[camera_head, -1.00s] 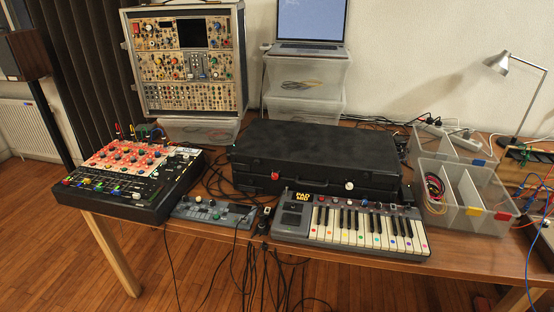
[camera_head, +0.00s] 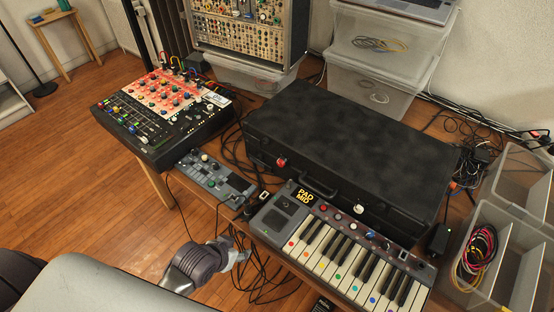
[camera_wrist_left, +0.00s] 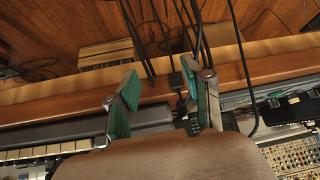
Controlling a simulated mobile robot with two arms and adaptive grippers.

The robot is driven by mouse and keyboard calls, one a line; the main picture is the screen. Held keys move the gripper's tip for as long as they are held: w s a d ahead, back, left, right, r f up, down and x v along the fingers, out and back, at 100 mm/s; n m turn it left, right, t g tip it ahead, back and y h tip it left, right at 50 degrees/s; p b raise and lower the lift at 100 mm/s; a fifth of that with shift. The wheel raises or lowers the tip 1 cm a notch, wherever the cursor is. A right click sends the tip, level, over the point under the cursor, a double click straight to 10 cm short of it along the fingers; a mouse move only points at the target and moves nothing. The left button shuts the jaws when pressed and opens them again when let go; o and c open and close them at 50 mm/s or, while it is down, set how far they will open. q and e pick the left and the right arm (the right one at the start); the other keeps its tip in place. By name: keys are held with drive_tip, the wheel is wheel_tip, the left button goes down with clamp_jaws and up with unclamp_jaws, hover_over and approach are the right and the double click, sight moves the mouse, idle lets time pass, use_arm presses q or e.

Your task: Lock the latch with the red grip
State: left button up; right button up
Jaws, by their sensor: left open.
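The black case (camera_head: 350,140) lies shut on the table. On its front face is a latch with a red grip (camera_head: 281,163), left of the handle; a second latch has a white grip (camera_head: 359,208), to the right. Whether the red latch is locked cannot be told. My left gripper (camera_head: 238,255) is in front of the table edge, below and apart from the red grip. In the left wrist view its green-padded fingers (camera_wrist_left: 166,103) are spread, with nothing held. The latches do not show there. My right gripper is not in view.
A keyboard (camera_head: 340,255) stands close before the case. A small grey device (camera_head: 213,178) and a mixer (camera_head: 160,115) are to the left. Black cables (camera_head: 262,280) hang over the front edge near my left gripper. Clear bins (camera_head: 485,245) stand at right.

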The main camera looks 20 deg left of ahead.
use_arm(q)
wheel_tip(320, 180, up, 5)
drive_tip(key=w, duration=0.1)
drive_tip(key=t+h+p, duration=0.1)
drive_tip(key=t+h, duration=0.3)
drive_tip(key=t, duration=0.2)
approach(280, 164)
drive_tip(key=v, duration=0.5)
drive_tip(key=shift+w+r+m, duration=0.1)
drive_tip(key=shift+r+m, duration=0.1)
drive_tip(key=shift+m, duration=0.2)
drive_tip(key=p+x, duration=0.1)
drive_tip(key=x, duration=1.2)
drive_tip(key=shift+f, duration=0.25)
clamp_jaws()
